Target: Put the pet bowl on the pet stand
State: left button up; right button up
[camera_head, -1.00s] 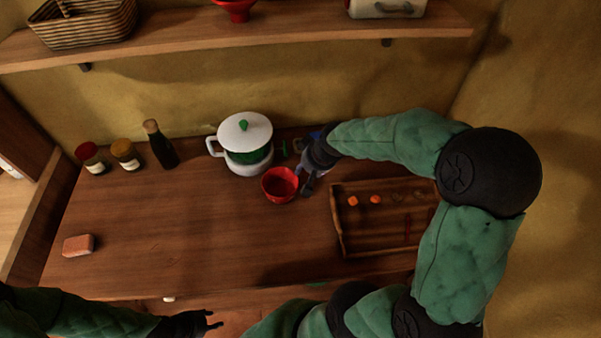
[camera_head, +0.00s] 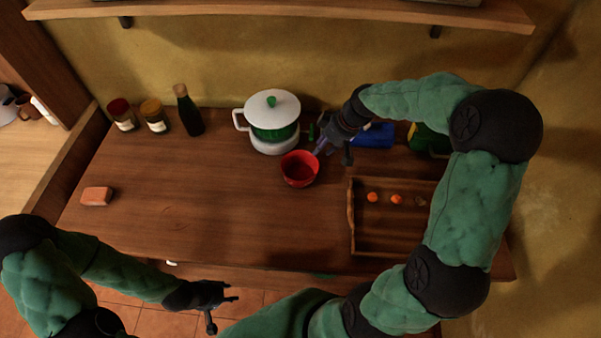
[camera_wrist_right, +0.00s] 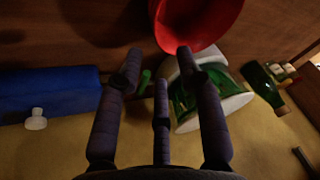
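A red bowl (camera_head: 299,170), which looks like the pet bowl, sits upright on the wooden counter in front of a lidded pot. It also shows at the top of the right wrist view (camera_wrist_right: 197,20). My right gripper (camera_head: 335,147) is just right of the bowl, close to its rim. Its fingers are spread with nothing between them in the right wrist view (camera_wrist_right: 158,62); whether a fingertip touches the bowl I cannot tell. My left gripper (camera_head: 228,300) is open and empty, low in front of the counter's near edge. I cannot make out a pet stand in either view.
A green pot with white lid (camera_head: 272,130) stands behind the bowl. A wooden tray (camera_head: 385,240) with orange pieces is to the right, a blue container (camera_head: 373,135) behind it. Jars and a dark bottle (camera_head: 188,112) stand back left. An orange block (camera_head: 97,196) lies left; mid-left counter is clear.

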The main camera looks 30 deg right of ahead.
aim_at(307, 163)
jog(key=b+x, duration=0.2)
jog(key=x, duration=0.5)
jog(key=shift+w+f, duration=0.25)
jog(key=shift+f, duration=0.05)
grip_shut()
